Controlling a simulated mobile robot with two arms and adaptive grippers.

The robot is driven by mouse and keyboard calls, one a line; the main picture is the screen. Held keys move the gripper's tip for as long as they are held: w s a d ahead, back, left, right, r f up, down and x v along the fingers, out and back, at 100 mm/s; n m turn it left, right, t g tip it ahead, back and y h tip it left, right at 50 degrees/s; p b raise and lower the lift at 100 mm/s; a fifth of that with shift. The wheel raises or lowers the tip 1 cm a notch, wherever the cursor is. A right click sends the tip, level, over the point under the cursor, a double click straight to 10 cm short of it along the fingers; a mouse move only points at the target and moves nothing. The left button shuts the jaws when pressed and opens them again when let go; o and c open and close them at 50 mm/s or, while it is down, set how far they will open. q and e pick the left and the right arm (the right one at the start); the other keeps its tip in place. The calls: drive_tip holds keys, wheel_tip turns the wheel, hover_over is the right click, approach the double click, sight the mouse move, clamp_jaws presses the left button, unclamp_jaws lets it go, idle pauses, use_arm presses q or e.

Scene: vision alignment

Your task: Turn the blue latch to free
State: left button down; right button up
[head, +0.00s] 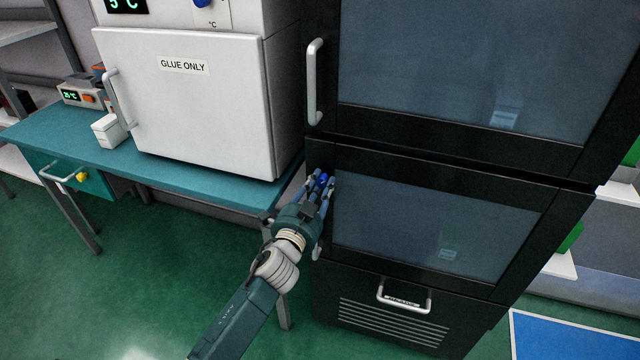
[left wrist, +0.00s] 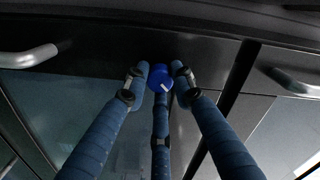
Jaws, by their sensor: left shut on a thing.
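The blue latch (head: 323,180) is a small round knob on the black frame of the lower cabinet door, near its upper left corner. In the left wrist view the latch (left wrist: 160,77) shows a white pointer mark on its face, slanting toward the lower right. My left gripper (head: 319,184) reaches up to it from below, with its blue fingers shut around the knob. In the left wrist view the fingertips (left wrist: 159,72) sit on both sides of the latch, and a third finger lies below it. My right gripper is in neither view.
The lower glass door (head: 430,220) is closed, with its handle partly hidden behind my left gripper. The upper door (head: 480,60) has a pale handle (head: 315,80). A white "GLUE ONLY" oven (head: 190,110) stands on the teal bench (head: 60,135) to the left.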

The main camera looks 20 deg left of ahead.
use_arm(q)
drive_tip(key=m, duration=0.5)
drive_tip(key=shift+d+r+m, duration=0.15)
drive_tip(key=shift+r+m, duration=0.1)
drive_tip(key=shift+m, duration=0.15)
drive_tip(key=shift+f+m+p, duration=0.2)
drive_tip(key=shift+m+p, duration=0.15)
drive_tip(key=shift+m, duration=1.75)
drive_tip(key=shift+d, duration=0.1)
drive_tip(key=c, duration=1.5)
unclamp_jaws()
drive_tip(key=shift+d+f, duration=0.1)
drive_tip(key=shift+o, duration=0.2)
drive_tip(key=shift+s, duration=0.3)
drive_tip(key=s, duration=1.1)
drive_tip(key=shift+s+a, duration=0.2)
drive_tip(key=shift+s, duration=0.05)
